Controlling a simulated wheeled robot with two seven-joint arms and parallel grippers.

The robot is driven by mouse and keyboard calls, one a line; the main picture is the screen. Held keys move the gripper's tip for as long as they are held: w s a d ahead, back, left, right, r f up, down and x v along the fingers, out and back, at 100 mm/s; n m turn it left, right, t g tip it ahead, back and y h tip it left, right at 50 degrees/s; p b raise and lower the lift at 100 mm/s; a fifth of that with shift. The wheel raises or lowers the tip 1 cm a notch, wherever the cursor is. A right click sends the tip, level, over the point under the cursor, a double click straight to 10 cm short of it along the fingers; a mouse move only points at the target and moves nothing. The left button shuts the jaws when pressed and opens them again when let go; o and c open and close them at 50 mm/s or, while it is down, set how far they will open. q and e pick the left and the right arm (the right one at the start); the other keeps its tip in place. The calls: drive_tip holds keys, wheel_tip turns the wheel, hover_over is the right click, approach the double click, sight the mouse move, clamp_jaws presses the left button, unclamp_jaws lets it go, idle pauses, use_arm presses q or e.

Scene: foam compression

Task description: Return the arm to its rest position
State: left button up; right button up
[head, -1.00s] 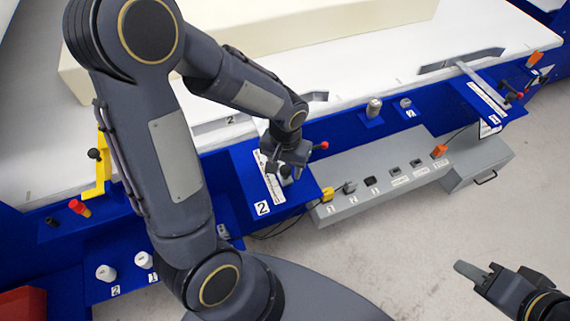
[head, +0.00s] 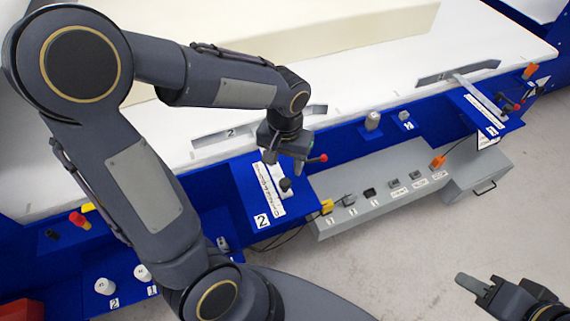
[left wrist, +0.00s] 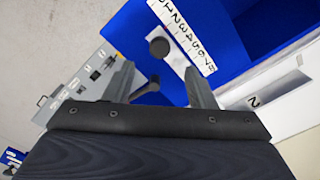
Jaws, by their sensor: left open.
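My left gripper (head: 287,160) is open above the blue station marked 2, near the front edge of the machine. In the left wrist view its two fingers (left wrist: 160,85) stand apart with no object held. A black knob (head: 285,184) on a white scale plate (head: 268,188) lies just below it in the head view. The knob also shows past the fingertips in the left wrist view (left wrist: 159,46). A red-tipped lever (head: 317,159) is close to the right of the gripper. My right gripper (head: 482,287) is at the lower right, over bare floor; its jaw opening is unclear.
A large cream foam block (head: 300,37) lies on the white table (head: 370,82) behind. A grey control box (head: 390,190) with several switches stands right of station 2. A second scale station (head: 480,105) is at the right. Open floor (head: 400,255) lies in front.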

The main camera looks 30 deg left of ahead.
idle(0.4)
use_arm(q)
drive_tip(key=s+r+t+h, duration=0.3)
drive_tip(key=s+r+t, duration=0.2)
drive_tip(key=s, duration=0.8)
wheel_tip(320, 180, up, 3)
drive_tip(key=shift+f+n+t+h, duration=0.15)
drive_tip(key=shift+n+t+h, duration=0.15)
drive_tip(key=shift+n+h, duration=0.1)
drive_tip(key=shift+a, duration=0.1)
idle(1.0)
